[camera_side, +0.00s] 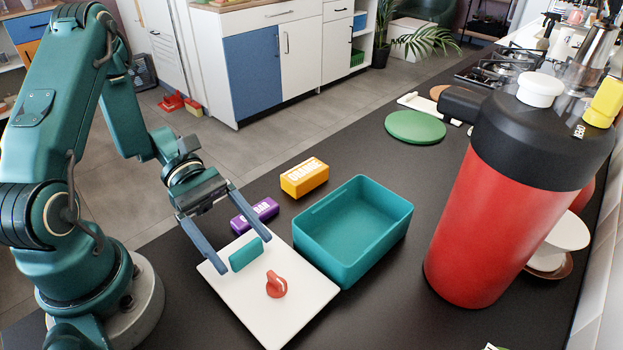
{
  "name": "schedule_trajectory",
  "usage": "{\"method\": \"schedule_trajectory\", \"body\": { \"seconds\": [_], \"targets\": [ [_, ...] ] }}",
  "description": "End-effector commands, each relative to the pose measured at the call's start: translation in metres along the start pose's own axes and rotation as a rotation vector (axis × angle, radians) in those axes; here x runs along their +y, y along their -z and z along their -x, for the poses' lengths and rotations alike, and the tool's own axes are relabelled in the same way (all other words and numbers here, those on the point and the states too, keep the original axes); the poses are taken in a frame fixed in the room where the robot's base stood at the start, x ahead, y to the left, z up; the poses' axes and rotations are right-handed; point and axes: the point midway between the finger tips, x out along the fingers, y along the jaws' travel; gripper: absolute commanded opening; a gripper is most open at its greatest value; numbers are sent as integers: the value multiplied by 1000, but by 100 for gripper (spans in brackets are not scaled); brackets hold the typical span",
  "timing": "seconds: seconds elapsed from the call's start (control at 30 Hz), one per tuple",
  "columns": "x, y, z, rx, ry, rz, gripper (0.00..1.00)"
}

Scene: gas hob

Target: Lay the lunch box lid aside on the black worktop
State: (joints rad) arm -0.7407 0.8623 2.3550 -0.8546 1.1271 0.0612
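The teal lunch box (352,232) stands open and looks empty on the black worktop. A flat white panel that looks like its lid (243,296) lies on the worktop at the box's left, close against it. An upright teal block (246,254), seemingly the lid's grip, stands on the panel. A small red ring-shaped piece (276,285) is also on the panel. My gripper (245,254) is open, with one blue finger on each side of the teal block. I cannot tell whether the fingers touch the block or the panel.
A purple bar (254,215) and an orange box (304,178) lie behind the panel. A large red bottle with a black top (492,230) stands at right. A green round disc (414,127) lies farther back. The worktop (385,310) is bare in front of the box.

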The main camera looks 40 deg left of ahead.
Motion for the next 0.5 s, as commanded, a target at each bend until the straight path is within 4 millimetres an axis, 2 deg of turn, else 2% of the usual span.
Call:
{"method": "schedule_trajectory", "body": {
  "seconds": [0.03,0.1,0.2,0.5],
  "targets": [
    [0,0,0,0,0,0,62],
    [0,0,0,0,0,0,35],
    [0,0,0,-1,0,0,1],
    [0,-2,1,-1,0,-1,1]
  ]
}}
